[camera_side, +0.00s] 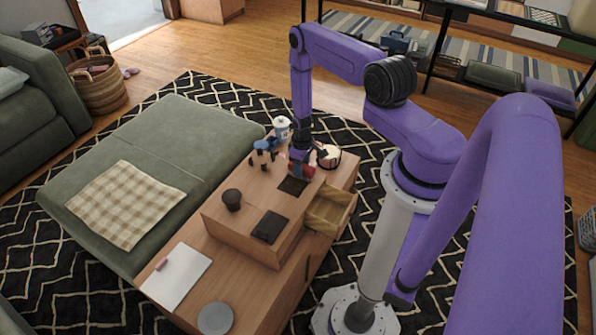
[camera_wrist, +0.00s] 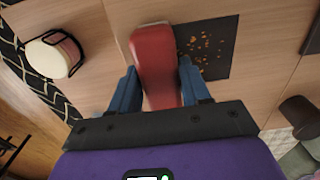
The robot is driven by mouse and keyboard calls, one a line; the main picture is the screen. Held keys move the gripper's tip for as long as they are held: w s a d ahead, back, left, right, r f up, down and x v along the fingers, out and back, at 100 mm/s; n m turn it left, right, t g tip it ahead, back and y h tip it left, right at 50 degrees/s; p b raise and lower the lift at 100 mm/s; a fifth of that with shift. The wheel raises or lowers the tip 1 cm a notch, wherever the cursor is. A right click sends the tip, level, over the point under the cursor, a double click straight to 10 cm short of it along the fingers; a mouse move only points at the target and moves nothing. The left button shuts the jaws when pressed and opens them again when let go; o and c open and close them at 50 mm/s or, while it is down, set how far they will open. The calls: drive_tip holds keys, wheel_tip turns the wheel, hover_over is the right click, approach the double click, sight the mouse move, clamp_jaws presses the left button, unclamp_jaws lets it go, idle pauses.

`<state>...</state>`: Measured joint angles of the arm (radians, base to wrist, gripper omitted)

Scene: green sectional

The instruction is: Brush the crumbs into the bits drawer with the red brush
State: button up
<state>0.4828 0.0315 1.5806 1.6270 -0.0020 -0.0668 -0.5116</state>
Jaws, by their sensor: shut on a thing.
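My gripper (camera_side: 300,160) is over the far end of the raised wooden top. It is shut on the red brush (camera_wrist: 155,62), which lies between its two blue fingers (camera_wrist: 157,78) in the wrist view. The red brush also shows as a small red shape (camera_side: 303,169) in the side view. Several orange-brown crumbs (camera_wrist: 200,47) lie on a dark mat (camera_wrist: 221,68), just right of the brush in the wrist view. The mat also shows in the side view (camera_side: 293,186). An open wooden drawer (camera_side: 328,211) sticks out below the top. I cannot tell whether the bristles touch the surface.
A dark cup (camera_side: 231,197) and a black flat object (camera_side: 269,227) stand on the raised top. A white round container (camera_wrist: 55,54) is near its far edge. A blue item (camera_side: 264,148) and a white canister (camera_side: 281,124) stand close to my gripper.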

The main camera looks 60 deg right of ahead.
drive_tip(key=shift+d, duration=0.9)
drive_tip(key=shift+a, duration=5.35)
drive_tip(key=shift+w, duration=0.65)
drive_tip(key=shift+s+d, duration=0.1)
drive_tip(key=shift+d, duration=5.3)
drive_tip(key=shift+a, duration=5.45)
wheel_tip(320, 180, up, 8)
